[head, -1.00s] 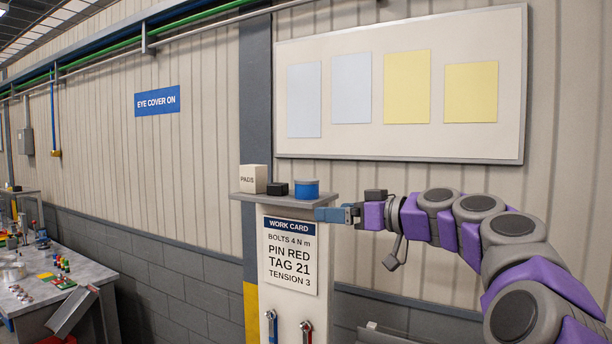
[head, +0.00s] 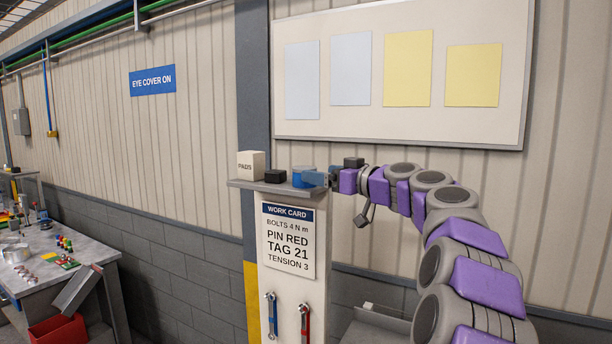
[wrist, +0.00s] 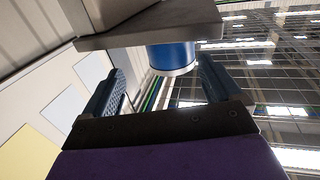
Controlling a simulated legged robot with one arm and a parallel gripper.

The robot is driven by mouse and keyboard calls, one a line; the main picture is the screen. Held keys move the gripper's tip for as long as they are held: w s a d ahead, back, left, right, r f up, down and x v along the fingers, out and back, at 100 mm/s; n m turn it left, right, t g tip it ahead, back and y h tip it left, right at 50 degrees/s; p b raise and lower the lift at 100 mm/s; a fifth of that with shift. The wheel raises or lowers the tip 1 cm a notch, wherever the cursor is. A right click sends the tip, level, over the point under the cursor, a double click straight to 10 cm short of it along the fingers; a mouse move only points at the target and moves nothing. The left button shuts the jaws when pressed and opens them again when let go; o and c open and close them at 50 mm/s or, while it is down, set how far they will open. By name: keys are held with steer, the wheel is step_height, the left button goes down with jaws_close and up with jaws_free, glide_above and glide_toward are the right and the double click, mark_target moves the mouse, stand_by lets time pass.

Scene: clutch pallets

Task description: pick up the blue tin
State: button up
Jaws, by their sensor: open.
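The blue tin (head: 299,171) stands upright on the grey shelf (head: 243,184) on top of the work-card post, near the shelf's right end. My gripper (head: 314,179) is at the tin's right side and partly covers it in the head view. In the wrist view the tin (wrist: 171,57) appears upside down against the shelf (wrist: 150,27), between and ahead of my two blue fingers (wrist: 160,72). The fingers are apart, with gaps showing between them and the tin. Whether the fingertips reach past the tin's near side is hard to tell.
A black box (head: 275,176) stands just left of the tin, and a white PADS box (head: 250,164) is left of that. The wall with the board (head: 400,135) is behind. A cluttered workbench (head: 62,262) is at the lower left.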

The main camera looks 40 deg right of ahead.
mark_target(306, 168)
steer(key=w+a, duration=0.1)
steer(key=w+p, duration=0.1)
steer(key=w, duration=0.1)
steer(key=w+a, duration=0.1)
steer(key=shift+w+a+r+p, duration=0.3)
steer(key=shift+r+p, duration=0.05)
steer(key=shift+p, duration=0.05)
steer(key=shift+w, duration=0.35)
steer(key=shift+s+d, duration=0.15)
steer(key=shift+d, duration=0.05)
steer(key=shift+d+f, duration=0.1)
steer(key=shift+d, duration=0.25)
steer(key=c, duration=0.3)
steer(key=shift+a, duration=0.5)
steer(key=c, duration=0.8)
steer(key=shift+d, duration=0.25)
